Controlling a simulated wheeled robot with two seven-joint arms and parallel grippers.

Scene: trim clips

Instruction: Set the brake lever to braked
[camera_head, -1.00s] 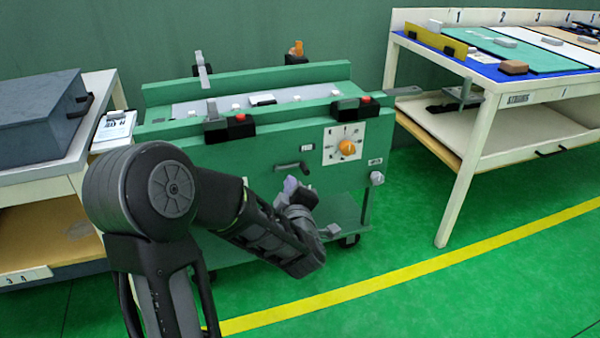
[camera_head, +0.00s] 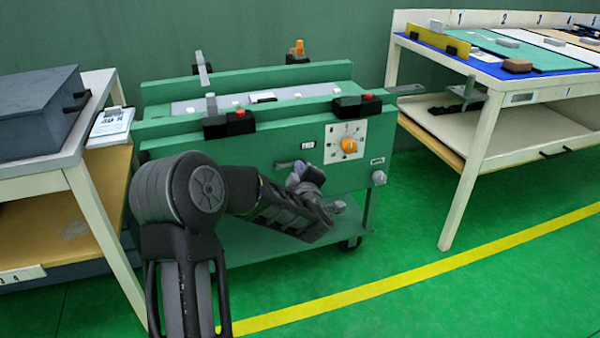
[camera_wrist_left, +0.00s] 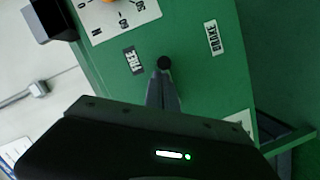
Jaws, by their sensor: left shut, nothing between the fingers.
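The brake lever (camera_head: 284,164) is a dark grey handle on the front of the green cart, below the FREE label (camera_head: 308,145). In the left wrist view a round black knob (camera_wrist_left: 164,62), apparently the lever's, lies between the FREE (camera_wrist_left: 133,61) and BRAKE (camera_wrist_left: 212,38) labels. My left gripper (camera_head: 297,170) is shut and empty, its fingertips (camera_wrist_left: 160,78) close to the knob. I cannot tell whether they touch. My right gripper is not in view.
An orange dial (camera_head: 349,145) on a white plate sits right of the lever, with a grey knob (camera_head: 379,178) lower right. Black clamps (camera_head: 229,124) line the cart top. Benches stand left (camera_head: 62,181) and right (camera_head: 470,165). The floor in front is clear.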

